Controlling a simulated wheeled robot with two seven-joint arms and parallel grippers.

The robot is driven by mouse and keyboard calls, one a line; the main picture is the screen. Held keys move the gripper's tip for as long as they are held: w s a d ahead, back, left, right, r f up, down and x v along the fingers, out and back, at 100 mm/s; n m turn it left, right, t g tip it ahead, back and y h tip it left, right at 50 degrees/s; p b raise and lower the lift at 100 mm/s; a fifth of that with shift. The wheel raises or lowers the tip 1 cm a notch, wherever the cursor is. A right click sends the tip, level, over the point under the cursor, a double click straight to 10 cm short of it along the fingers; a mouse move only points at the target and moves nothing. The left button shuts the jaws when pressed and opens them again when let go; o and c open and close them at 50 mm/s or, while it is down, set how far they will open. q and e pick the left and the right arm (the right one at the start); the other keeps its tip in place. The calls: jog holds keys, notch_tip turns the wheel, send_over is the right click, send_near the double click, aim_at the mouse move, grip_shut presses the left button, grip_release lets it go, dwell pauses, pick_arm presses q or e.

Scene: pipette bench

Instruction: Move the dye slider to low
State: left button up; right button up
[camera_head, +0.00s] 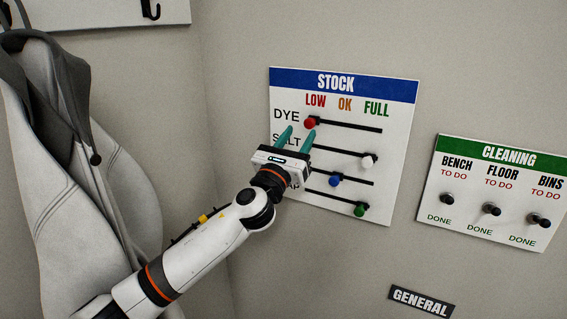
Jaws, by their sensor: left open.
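The stock board (395,150) hangs on the wall, with LOW, OK and FULL columns. The red dye slider knob (310,123) is at the left end of the top track (350,127), under LOW. My left gripper (297,134) is in front of the board, just below and left of the red knob. Its two teal fingers are apart with nothing seen between them. One fingertip looks close to the red knob; I cannot tell if it touches. The gripper hides part of the SALT label and the labels below. My right gripper is not in view.
On the same board are a white knob (368,161), a blue knob (334,181) and a green knob (360,209). A cleaning board (470,215) with black knobs hangs to the right. A grey-white coat (95,200) hangs at left. A GENERAL label (421,301) is below.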

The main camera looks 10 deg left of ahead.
pick_arm(q)
jog(key=b+v, duration=0.2)
jog(key=v, duration=0.6)
jog(key=shift+s+a+f, duration=0.15)
jog(key=shift+s+a, duration=0.05)
jog(key=shift+s, duration=0.1)
